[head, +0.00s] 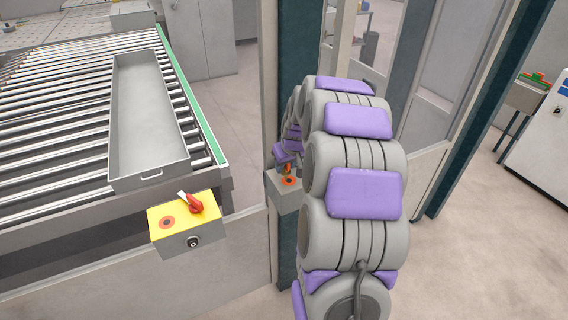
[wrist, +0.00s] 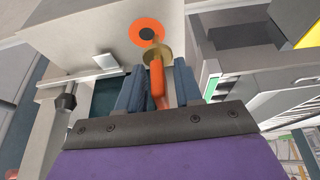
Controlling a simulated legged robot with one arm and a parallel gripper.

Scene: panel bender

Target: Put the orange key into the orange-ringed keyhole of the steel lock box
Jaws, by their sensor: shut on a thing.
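The steel lock box (head: 284,200) is fixed by the dark post in the head view, partly hidden by my arm. Its orange-ringed keyhole (head: 289,181) shows on top and also at the top of the wrist view (wrist: 136,25), with a dark round centre. My gripper (wrist: 158,88) is shut on the orange key (wrist: 157,84), with one finger on each side of it. The key's brass part points at the ring and overlaps its lower edge in the wrist view. I cannot tell whether the tip touches the box. In the head view my gripper is mostly hidden by my arm.
A yellow-topped control box (head: 184,213) with a red switch (head: 191,204) and another orange ring stands left of the lock box. Behind it, a grey tray (head: 150,176) lies on the roller table (head: 75,95). Open floor (head: 490,240) lies at right.

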